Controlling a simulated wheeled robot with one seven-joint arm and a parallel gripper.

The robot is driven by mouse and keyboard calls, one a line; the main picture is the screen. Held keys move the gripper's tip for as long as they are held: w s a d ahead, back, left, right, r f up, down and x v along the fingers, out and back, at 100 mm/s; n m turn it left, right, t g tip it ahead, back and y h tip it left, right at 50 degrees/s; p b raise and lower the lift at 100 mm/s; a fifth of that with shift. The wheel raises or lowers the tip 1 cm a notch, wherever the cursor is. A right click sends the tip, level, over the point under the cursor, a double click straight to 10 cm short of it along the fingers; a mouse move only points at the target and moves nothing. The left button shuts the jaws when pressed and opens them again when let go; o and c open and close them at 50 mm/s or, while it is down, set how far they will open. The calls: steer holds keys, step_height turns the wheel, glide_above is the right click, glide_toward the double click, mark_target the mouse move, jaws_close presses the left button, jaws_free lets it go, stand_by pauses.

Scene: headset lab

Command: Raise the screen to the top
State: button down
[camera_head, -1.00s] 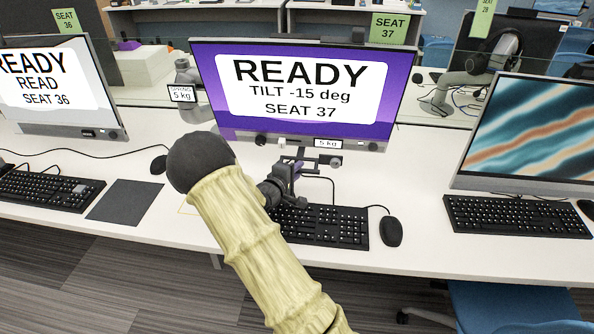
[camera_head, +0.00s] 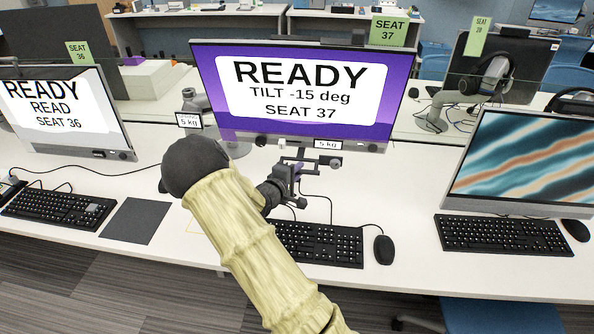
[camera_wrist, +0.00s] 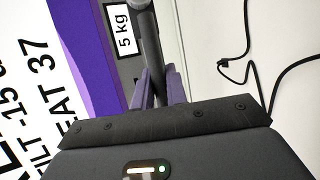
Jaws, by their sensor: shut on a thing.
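The seat 37 screen (camera_head: 213,100) stands upright in the middle of the head view, with a purple border and the text "READY, TILT -15 deg, SEAT 37". A "5 kg" label (camera_head: 328,144) is on its lower edge. My gripper (camera_head: 297,168) is just below that edge, at the handle under the screen. In the wrist view, the fingers (camera_wrist: 158,88) are shut around the grey bar of the handle (camera_wrist: 148,45). The label also shows there (camera_wrist: 124,28). My forearm hides part of the desk and keyboard.
A keyboard (camera_head: 320,245) and a mouse (camera_head: 384,250) lie on the desk below the screen. The seat 36 screen (camera_head: 75,145) stands at left, another screen (camera_head: 525,165) at right. A headset on a stand (camera_head: 490,75) is behind. Cables lie on the desk.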

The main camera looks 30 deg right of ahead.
steer(key=shift+w+r, duration=0.15)
steer(key=shift+r, duration=0.2)
steer(key=c, duration=1.5)
jaws_free()
steer(key=shift+c, duration=0.2)
steer(key=shift+o, duration=0.7)
steer(key=shift+f, duration=0.1)
steer(key=v, duration=1.7)
steer(key=shift+a, duration=0.2)
steer(key=shift+f, duration=0.1)
